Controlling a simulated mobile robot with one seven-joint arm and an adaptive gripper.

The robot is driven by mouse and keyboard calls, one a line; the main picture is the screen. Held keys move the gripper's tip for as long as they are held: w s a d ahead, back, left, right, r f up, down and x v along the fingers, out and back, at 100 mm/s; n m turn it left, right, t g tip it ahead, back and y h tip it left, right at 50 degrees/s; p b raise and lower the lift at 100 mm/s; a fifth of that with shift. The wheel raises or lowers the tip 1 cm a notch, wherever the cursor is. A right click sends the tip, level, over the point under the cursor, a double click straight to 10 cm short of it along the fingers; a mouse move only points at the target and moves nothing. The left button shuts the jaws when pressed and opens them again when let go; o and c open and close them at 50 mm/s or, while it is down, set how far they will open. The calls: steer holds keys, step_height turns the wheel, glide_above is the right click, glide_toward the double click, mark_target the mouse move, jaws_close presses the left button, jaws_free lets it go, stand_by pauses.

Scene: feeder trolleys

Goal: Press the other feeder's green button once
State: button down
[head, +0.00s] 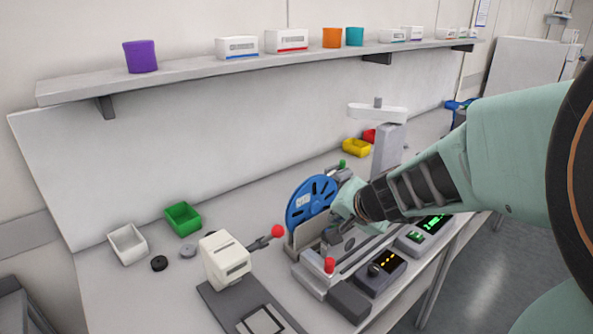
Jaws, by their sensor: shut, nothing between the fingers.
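A feeder with a blue reel (310,203) stands on the bench in the head view. My gripper (333,236) is low at its right side, with its fingers shut and empty as far as they show. The fingertips are small and dark against the feeder, and I cannot tell whether they touch it. A small green cap (342,163) shows behind the reel. A grey box with a green lit display (432,222) and a small green patch is right of my gripper, partly behind my arm. I cannot tell which green part is the other feeder's button.
A box with amber lights (386,268) sits at the bench's front edge. A red knob (329,265) and a cream press with a red-balled lever (226,260) stand nearby. Green (183,219) and white (127,243) bins are left. A shelf (200,70) runs above.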

steer(key=shift+f+b, duration=0.25)
steer(key=shift+b, duration=0.1)
stand_by(0.3)
steer(key=shift+r+p, duration=0.65)
steer(key=shift+r, duration=0.1)
step_height(320, 180, up, 5)
steer(key=p, duration=0.4)
steer(key=shift+r, duration=0.1)
stand_by(0.4)
